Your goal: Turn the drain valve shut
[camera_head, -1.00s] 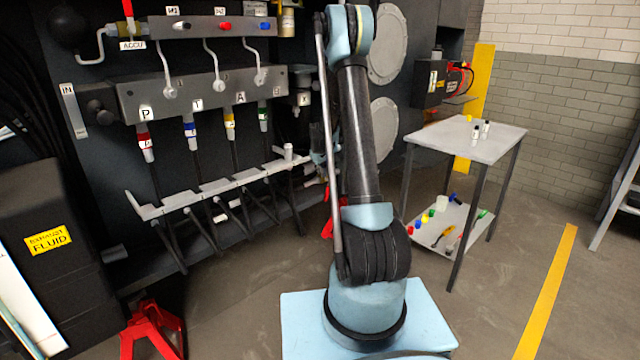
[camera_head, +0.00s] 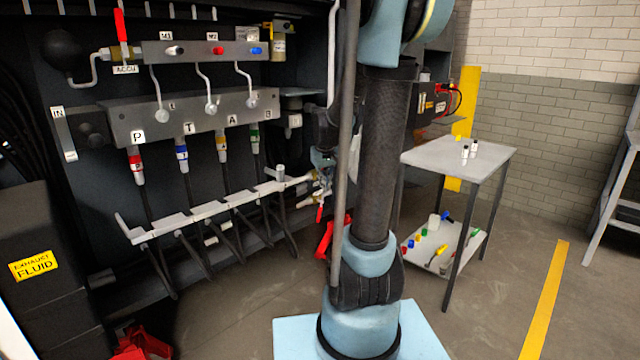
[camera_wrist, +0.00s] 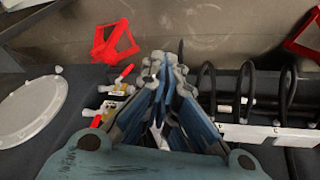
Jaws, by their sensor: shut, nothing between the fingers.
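Two brass valves with red handles show in the wrist view, one above (camera_wrist: 118,87) and one below (camera_wrist: 108,107), left of my gripper (camera_wrist: 165,68). I cannot read which is the drain valve. In the head view a brass valve (camera_head: 309,203) with a red handle (camera_head: 320,213) hanging down sits low by the chassis, just under my gripper (camera_head: 322,175). My gripper is shut and empty, partly hidden by my arm in the head view. In the wrist view its fingers are beside the valves and look apart from both handles.
A hose rail (camera_head: 205,208) with several hoses runs left of the gripper. Red stands (camera_wrist: 113,42) are on the floor. Another red lever (camera_head: 120,25) marks the ACCU valve at upper left. A grey table (camera_head: 430,155) stands at the right.

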